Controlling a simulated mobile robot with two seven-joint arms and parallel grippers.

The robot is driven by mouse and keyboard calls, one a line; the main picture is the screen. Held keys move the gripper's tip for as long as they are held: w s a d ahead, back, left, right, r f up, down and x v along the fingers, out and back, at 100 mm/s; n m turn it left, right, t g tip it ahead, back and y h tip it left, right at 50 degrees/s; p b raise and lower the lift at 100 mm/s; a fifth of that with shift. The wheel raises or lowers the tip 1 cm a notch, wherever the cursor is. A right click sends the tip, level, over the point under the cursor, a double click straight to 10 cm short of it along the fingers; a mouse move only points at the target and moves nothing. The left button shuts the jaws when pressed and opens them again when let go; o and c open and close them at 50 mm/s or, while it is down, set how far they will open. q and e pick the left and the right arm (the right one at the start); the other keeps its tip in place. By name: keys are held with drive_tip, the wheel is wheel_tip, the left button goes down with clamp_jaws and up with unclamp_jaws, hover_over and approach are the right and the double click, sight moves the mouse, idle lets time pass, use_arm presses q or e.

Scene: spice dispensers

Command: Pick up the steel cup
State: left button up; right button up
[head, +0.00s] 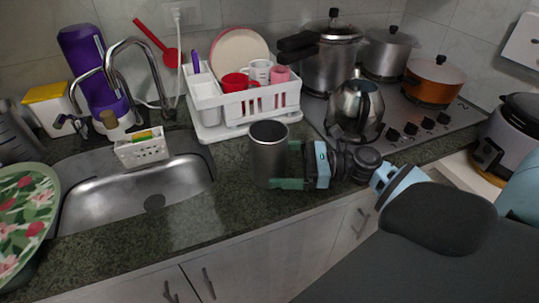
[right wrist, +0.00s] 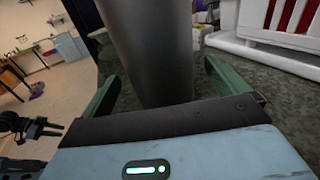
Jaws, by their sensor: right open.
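The steel cup (head: 268,155) stands upright on the dark green counter in the head view, between the sink and the stove. My right gripper (head: 276,166) comes in from the right at the cup, low on its side. Its jaws are open, with one green finger at the cup's near side and the other at its far side, partly hidden. In the right wrist view the cup (right wrist: 150,50) rises between the two green fingers (right wrist: 158,85), with visible gaps on both sides. I cannot see my left gripper.
A white dish rack (head: 246,106) with cups and a plate stands behind the steel cup. A steel kettle (head: 355,110) stands on the stove to the right. The sink (head: 130,195) is to the left. The counter's front edge is close in front of the cup.

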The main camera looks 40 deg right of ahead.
sight(269, 161)
drive_tip(key=shift+x, duration=1.6)
use_arm(q)
drive_tip(key=shift+w+r, duration=0.35)
drive_tip(key=shift+w, duration=0.1)
use_arm(e)
drive_tip(key=c, duration=1.3)
use_arm(q)
drive_tip(key=shift+s+f, duration=0.15)
drive_tip(key=shift+s, duration=0.35)
drive_tip(key=shift+w, duration=0.25)
use_arm(e)
drive_tip(key=shift+r, duration=0.25)
